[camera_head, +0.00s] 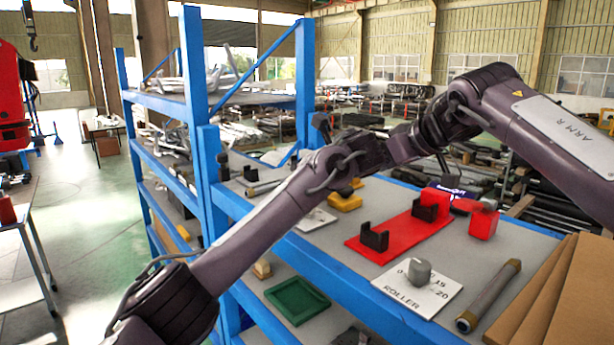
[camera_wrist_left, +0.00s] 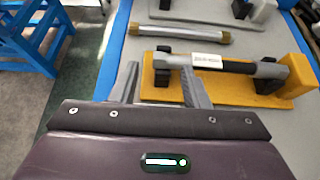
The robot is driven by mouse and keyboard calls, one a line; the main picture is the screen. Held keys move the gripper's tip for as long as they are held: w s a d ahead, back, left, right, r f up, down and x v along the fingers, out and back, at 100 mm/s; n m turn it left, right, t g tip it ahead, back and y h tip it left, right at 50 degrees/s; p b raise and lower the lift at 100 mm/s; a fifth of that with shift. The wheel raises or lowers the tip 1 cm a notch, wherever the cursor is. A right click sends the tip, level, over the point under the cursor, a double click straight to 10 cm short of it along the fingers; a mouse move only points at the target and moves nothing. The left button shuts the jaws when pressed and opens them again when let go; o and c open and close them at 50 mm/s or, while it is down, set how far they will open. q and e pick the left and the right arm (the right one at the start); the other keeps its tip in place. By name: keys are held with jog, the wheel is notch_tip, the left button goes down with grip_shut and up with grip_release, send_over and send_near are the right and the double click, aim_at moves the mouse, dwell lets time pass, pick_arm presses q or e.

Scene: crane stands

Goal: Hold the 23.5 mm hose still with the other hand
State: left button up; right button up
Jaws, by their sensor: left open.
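In the left wrist view, a grey hose with a dark sleeve and a small white label (camera_wrist_left: 207,61) lies across two black cradles on a yellow stand (camera_wrist_left: 290,92). The label is too small to read, so I cannot tell its size. My left gripper (camera_wrist_left: 160,69) is open and empty at the left end of this stand, its right finger overlapping the stand's near edge in the picture. In the head view my arms cross in front of the shelf and hide most of the yellow stand (camera_head: 345,201). I cannot make out my right gripper.
Another tube with tan ends (camera_wrist_left: 180,36) lies beyond the stand. On the table are a red stand (camera_head: 405,235) with black cradles, a red block (camera_head: 484,223), a white roller card (camera_head: 440,293), a loose tube (camera_head: 490,295) and cardboard (camera_head: 560,300). Blue shelf posts (camera_head: 194,70) stand close by.

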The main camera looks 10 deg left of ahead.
pick_arm(q)
jog(key=shift+x, duration=2.35)
grip_shut()
